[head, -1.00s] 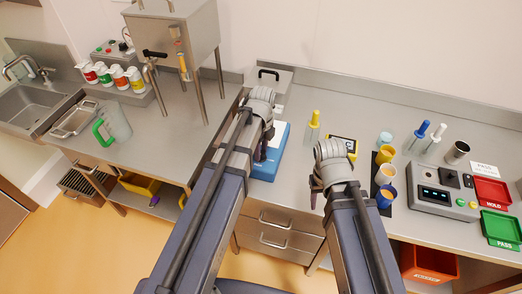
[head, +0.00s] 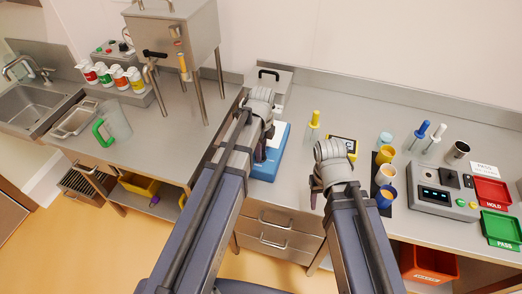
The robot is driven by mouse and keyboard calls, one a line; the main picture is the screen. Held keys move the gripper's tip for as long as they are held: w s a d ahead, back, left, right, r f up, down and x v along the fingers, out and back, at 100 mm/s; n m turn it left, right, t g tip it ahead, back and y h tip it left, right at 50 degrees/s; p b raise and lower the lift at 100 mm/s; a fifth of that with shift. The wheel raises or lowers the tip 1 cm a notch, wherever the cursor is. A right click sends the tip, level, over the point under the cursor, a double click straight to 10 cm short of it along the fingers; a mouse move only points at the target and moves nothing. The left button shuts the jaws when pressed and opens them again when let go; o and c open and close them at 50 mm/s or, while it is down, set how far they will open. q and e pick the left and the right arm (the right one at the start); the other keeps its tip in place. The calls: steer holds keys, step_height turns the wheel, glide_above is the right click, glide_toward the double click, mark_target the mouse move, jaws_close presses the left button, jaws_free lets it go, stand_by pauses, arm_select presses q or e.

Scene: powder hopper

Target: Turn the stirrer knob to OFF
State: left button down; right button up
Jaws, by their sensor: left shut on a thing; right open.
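The blue box-shaped device with a pale top (head: 269,163), which looks like the stirrer, stands on the counter, partly behind my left arm. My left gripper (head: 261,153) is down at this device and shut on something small. The knob itself is hidden by the gripper and wrist, so its setting cannot be read. My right gripper (head: 315,192) is open and empty near the counter's front edge, to the right of the blue device, with its fingers partly hidden by its wrist.
A yellow-framed device (head: 343,146) and several cups (head: 386,174) stand right of my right wrist. Further right are a grey instrument (head: 442,199), a red tray (head: 491,190) and a green tray (head: 500,229). A steel hopper (head: 176,40) stands at left, near a green-handled jug (head: 115,122).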

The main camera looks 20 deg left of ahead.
arm_select(q)
steer(key=n, duration=0.4)
steer(key=shift+n, duration=0.3)
steer(key=n, duration=0.3)
steer(key=shift+n, duration=0.3)
steer(key=n, duration=0.4)
steer(key=shift+n, duration=0.3)
steer(key=n, duration=0.4)
steer(key=shift+s+n, duration=0.1)
steer(key=shift+n, duration=0.2)
steer(key=n, duration=0.8)
steer(key=shift+t, duration=0.3)
steer(key=n, duration=0.4)
steer(key=shift+n, duration=2)
